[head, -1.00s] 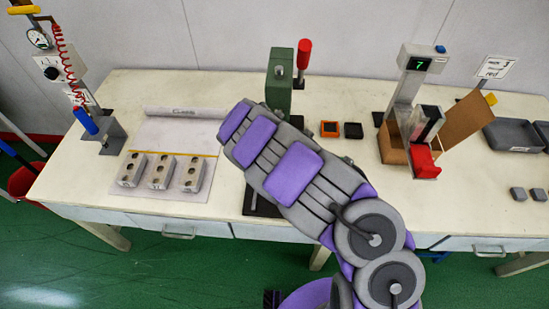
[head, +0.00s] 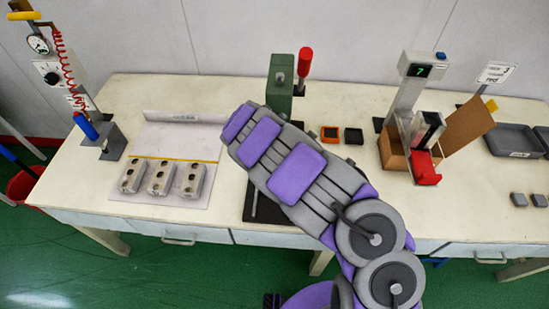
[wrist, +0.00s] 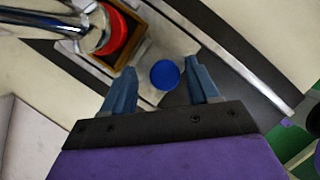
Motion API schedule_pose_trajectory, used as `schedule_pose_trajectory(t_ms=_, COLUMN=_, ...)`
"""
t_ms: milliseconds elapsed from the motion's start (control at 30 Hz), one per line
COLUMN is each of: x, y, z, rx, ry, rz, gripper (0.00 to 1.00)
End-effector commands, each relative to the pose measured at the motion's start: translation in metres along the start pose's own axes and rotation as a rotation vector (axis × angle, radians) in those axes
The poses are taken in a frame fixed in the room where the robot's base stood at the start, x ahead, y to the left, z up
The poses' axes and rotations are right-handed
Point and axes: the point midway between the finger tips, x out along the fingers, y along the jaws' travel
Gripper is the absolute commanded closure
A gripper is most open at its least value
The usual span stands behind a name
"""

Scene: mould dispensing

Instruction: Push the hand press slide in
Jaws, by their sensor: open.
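The hand press is a green column (head: 281,80) with a red-topped lever (head: 304,62), at the middle back of the bench. My arm covers its lower front in the head view. In the wrist view the press's chrome shaft (wrist: 40,20) reaches a red ring at a brown-walled nest (wrist: 151,38). A grey metal slide (wrist: 186,42) extends from the nest, with a round blue knob (wrist: 165,74) near my jaws. My gripper (wrist: 160,64) is open, one finger on each side of the knob in the picture. I cannot tell whether they touch it.
Several grey mould blocks (head: 160,177) lie on a white sheet to the left. Two small square trays (head: 330,133) sit right of the press. A display stand (head: 408,90) with a cardboard box (head: 391,150) stands further right.

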Motion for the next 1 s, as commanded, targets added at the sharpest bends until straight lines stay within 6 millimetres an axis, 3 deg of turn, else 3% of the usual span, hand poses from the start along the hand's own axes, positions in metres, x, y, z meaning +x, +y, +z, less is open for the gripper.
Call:
schedule_pose_trajectory(t_ms=167, x=-0.021, y=0.001, z=0.000, rx=-0.002, ry=-0.001, rz=0.001, gripper=0.40)
schedule_pose_trajectory(t_ms=700, x=-0.137, y=0.003, z=0.000, rx=-0.001, ry=-0.002, rz=0.004, gripper=0.40)
schedule_pose_trajectory(t_ms=1000, x=-0.169, y=0.002, z=0.000, rx=-0.001, ry=-0.001, rz=-0.001, gripper=0.40)
